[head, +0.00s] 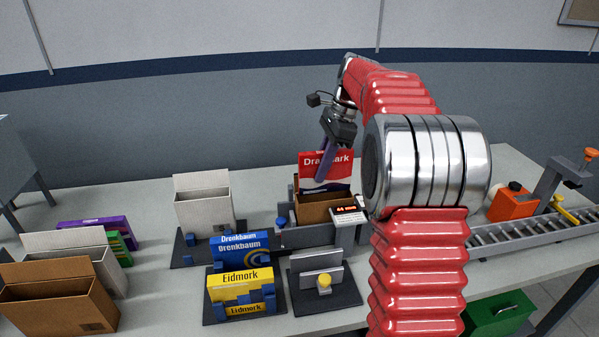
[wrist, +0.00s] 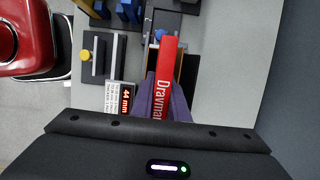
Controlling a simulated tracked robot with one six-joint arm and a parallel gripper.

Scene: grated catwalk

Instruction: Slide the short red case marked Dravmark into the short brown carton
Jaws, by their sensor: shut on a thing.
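The red Dravmark case (head: 335,158) is upright, and its white lettering also shows in the wrist view (wrist: 169,60). My gripper (head: 322,176) is shut on the case, with a purple finger on each side of it in the wrist view (wrist: 165,95). A brown carton (head: 318,210) stands open-topped in a grey fixture, directly below the case. The case's lower edge is at the carton's mouth; I cannot tell whether it is inside. In the wrist view the case and fingers hide most of the carton.
A readout marked 44 mm (head: 349,215) sits at the fixture's front right. White cartons (head: 205,213), another brown carton (head: 58,305), a yellow Eidmork case (head: 238,283) and blue Drenkbaum cases (head: 240,247) stand left. An empty stand (head: 322,280) is in front; a roller conveyor (head: 530,236) lies right.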

